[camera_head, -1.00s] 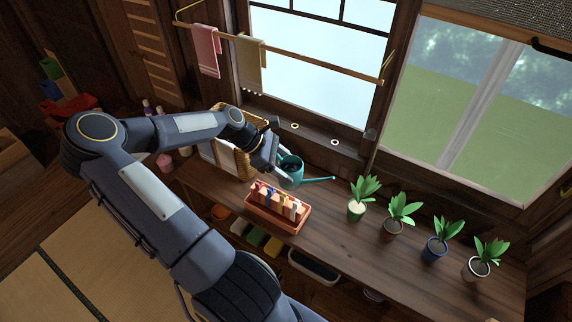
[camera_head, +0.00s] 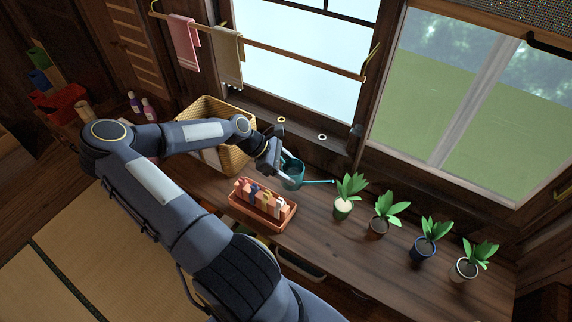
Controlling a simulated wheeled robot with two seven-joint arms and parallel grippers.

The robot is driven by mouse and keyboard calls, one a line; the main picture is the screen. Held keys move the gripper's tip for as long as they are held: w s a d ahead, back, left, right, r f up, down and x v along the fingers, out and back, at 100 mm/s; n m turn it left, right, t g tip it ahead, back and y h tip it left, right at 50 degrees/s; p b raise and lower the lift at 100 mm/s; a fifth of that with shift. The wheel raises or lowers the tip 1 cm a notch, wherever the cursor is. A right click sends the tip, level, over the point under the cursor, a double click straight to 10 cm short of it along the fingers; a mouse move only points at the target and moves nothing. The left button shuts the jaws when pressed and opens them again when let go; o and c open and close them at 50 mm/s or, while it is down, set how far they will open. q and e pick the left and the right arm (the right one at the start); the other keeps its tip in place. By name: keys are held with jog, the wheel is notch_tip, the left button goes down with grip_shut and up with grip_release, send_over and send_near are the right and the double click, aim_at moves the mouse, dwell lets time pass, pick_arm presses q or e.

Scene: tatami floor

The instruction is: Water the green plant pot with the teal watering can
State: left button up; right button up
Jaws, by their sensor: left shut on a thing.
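The teal watering can (camera_head: 293,174) is at the back of the wooden counter, near the window sill. The fingers are small and partly hidden by the wrist. I cannot tell whether the can is clear of the counter. My right gripper is not in view.
A brown pot (camera_head: 377,229), a blue pot (camera_head: 422,250) and a white pot (camera_head: 464,270) stand to the right. An orange tray (camera_head: 262,219) of small items lies in front of the can. A wicker basket (camera_head: 237,158) stands behind my left arm.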

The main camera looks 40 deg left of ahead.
aim_at(299, 172)
pick_arm(q)
jog(key=shift+w+d+f, duration=0.15)
jog(key=shift+d+f, duration=0.1)
jog(key=shift+d, duration=0.2)
jog(key=shift+w+d+f+y+b, duration=0.25)
jog(key=shift+d+f+y+b, duration=0.15)
jog(key=shift+d+f+b, duration=0.5)
jog(key=shift+w+d+y+b, duration=0.1)
jog(key=shift+d+y+b, duration=0.35)
jog(key=shift+b, duration=0.8)
jog(key=shift+r+m+g+y, duration=0.3)
jog(key=shift+g+y, duration=0.05)
jog(key=shift+g, duration=0.05)
jog(key=shift+r+y, duration=0.3)
jog(key=shift+y, duration=0.1)
jog(key=shift+d+r+y+b, duration=0.15)
jog(key=shift+r+y+b, duration=0.25)
jog(key=shift+r, duration=0.2)
jog(key=shift+r+g, duration=0.2)
jog(key=shift+g, duration=0.1)
